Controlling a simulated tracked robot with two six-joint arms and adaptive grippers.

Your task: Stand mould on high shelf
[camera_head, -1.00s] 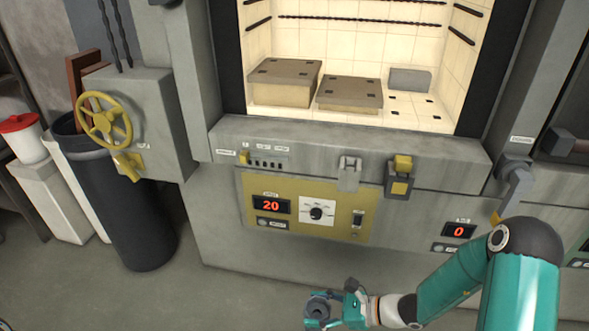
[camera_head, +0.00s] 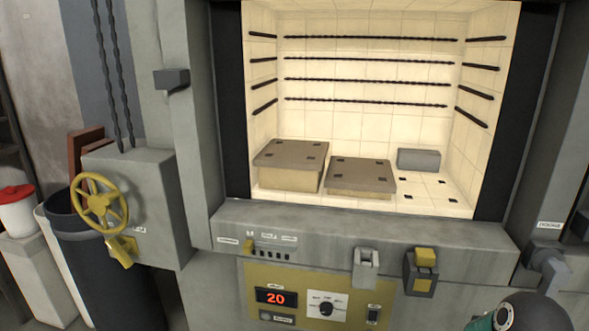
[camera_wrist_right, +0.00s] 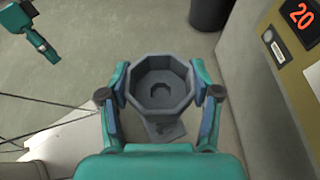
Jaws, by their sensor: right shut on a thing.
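A grey octagonal mould (camera_wrist_right: 160,90) with a stepped hollow and a round hole in its middle shows in the right wrist view. My right gripper (camera_wrist_right: 162,95) is shut on it, with one finger on each side. In the head view two pale blocks with brown tops stand in the lit furnace chamber. The left block (camera_head: 288,179) is taller and looks like the high shelf; the right block (camera_head: 358,190) is lower. Both tops are bare apart from small dark marks. A teal gripper at the upper left of the right wrist view looks like my left gripper (camera_wrist_right: 37,45); its jaws are too small to judge.
A small grey brick (camera_head: 419,159) sits at the chamber's back right. The furnace sill (camera_head: 340,231) carries a latch and a yellow-topped catch (camera_head: 421,268). A yellow handwheel (camera_head: 99,204) is at left. The display (camera_head: 275,298) reads 20. The chamber front is open.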

